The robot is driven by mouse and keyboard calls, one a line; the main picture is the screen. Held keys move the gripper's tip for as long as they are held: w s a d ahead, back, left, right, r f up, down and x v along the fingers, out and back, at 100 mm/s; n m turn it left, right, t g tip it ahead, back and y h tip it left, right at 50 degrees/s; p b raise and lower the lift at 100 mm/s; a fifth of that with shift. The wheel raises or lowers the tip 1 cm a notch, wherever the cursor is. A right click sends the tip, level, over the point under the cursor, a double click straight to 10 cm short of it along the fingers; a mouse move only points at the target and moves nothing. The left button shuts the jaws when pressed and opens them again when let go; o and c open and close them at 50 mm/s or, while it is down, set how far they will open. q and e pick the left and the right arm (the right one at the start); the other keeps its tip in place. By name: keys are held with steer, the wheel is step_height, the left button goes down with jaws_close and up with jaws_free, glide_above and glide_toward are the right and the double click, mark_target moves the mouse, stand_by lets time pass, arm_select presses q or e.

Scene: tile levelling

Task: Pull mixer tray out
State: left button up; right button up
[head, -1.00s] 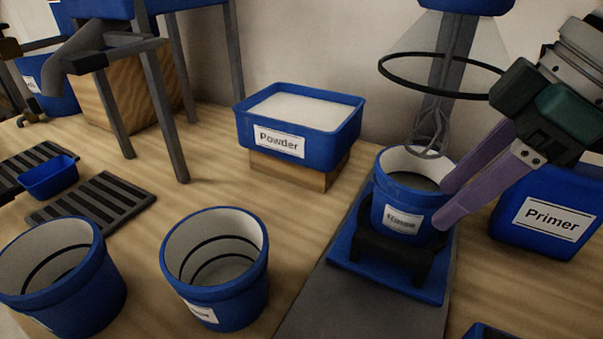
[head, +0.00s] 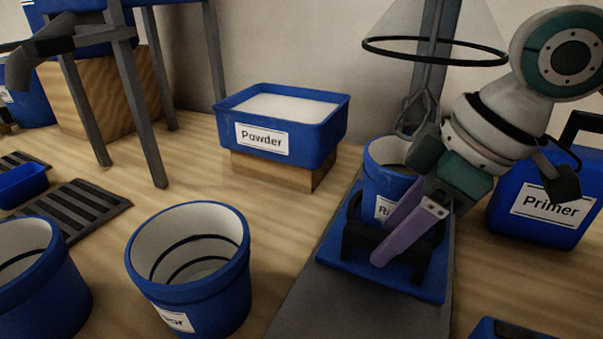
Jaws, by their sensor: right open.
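The mixer tray (head: 385,280) is a flat blue plate on a grey strip at the right of the head view. A dark cradle or handle (head: 413,266) stands at its front. A blue labelled bucket (head: 380,180) sits upright on the tray, partly hidden by my right gripper. My right gripper (head: 384,243) has two purple fingers, open, pointing down and left in front of the bucket at the dark handle. Whether the fingers touch the handle I cannot tell. My left gripper is not in view.
The mixer column (head: 430,85) with a ring guard (head: 435,52) and whisk stands behind the bucket. A Primer can (head: 550,212) is at the right, a Powder tub (head: 280,128) on a wooden block at the left. An empty blue bucket (head: 190,285) stands at the front.

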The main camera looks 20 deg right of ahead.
steer(key=shift+c, duration=0.4)
jaws_close()
stand_by(0.9)
